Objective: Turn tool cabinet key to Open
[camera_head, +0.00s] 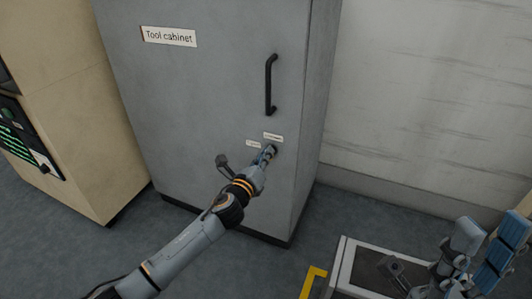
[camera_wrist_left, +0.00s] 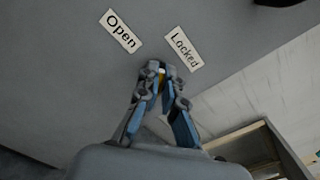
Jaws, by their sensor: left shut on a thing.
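The grey tool cabinet (camera_head: 205,95) stands upright with its door shut. The key (camera_wrist_left: 162,76) is on the lower right of the door, mostly hidden by my fingertips; only a small yellowish bit shows between them. My left gripper (camera_head: 271,150) is at the lock and shut on the key; it also shows in the left wrist view (camera_wrist_left: 160,75). The "Open" label (camera_wrist_left: 121,30) is up and left of the fingertips there, the "Locked" label (camera_wrist_left: 184,48) up and right. I cannot tell which label the key points at. My right gripper (camera_head: 492,226) is open and empty at the lower right.
A black vertical handle (camera_head: 269,85) is on the door above the lock. A beige cabinet with a panel (camera_head: 75,100) stands at the left. A pale wall (camera_head: 425,90) is at the right. A light-framed, dark-topped unit (camera_head: 345,262) and a yellow piece (camera_head: 313,280) are low at the right.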

